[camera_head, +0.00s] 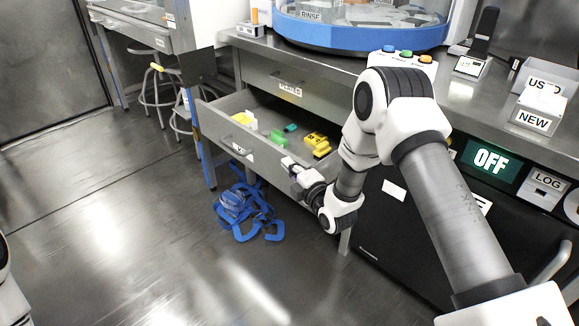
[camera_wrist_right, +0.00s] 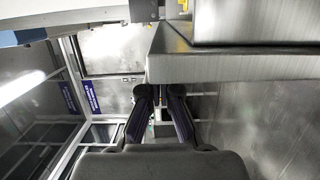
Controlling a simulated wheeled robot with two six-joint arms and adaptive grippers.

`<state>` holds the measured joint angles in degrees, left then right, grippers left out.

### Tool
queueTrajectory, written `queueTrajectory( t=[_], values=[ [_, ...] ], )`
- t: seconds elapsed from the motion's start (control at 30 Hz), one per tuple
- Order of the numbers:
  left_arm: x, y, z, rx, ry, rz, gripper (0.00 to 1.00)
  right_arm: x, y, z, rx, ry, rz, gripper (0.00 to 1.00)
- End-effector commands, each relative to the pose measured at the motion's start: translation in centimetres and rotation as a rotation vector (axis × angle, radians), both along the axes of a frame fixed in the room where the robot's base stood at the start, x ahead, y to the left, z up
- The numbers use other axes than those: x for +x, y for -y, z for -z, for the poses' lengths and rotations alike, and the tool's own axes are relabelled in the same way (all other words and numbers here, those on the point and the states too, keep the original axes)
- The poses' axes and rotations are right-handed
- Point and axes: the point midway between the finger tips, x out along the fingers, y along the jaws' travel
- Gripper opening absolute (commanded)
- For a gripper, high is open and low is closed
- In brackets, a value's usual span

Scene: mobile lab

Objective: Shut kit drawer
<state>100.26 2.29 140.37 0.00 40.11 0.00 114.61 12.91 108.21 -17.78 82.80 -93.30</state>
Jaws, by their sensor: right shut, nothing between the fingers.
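The grey kit drawer (camera_head: 219,127) stands pulled out from under the bench in the head view. Yellow and green items and a white one lie inside it. Its front carries a handle and a small label. My right gripper (camera_head: 289,164) is shut and empty by the right end of the drawer front. I cannot tell from the head view whether it touches the drawer. In the right wrist view, the fingers of my right gripper (camera_wrist_right: 158,93) point toward a long metal panel (camera_wrist_right: 235,67), which looks like part of the drawer. My left gripper is not in view.
Another drawer (camera_head: 318,98), closed, sits above the open one. Blue straps (camera_head: 243,208) lie on the floor below. A dark cabinet (camera_head: 400,225) with an OFF display (camera_head: 490,160) stands to the right. A stool (camera_head: 158,90) stands at the back left. The floor in front is clear.

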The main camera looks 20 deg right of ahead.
Motion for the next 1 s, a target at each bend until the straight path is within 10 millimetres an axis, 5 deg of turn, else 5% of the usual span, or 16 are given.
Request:
queueTrajectory(
  t=[0.27,0.7,1.0],
  values=[
    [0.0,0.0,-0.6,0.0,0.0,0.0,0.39,0.8,2.0,-0.3,0.004,0.003,0.004,0.0],
    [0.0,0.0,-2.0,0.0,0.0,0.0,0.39,4.5,12.4,0.0,0.0,0.001,0.002,0.0],
    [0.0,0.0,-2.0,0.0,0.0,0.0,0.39,4.7,13.1,0.0,0.0,0.0,0.0,0.0]
  ],
)
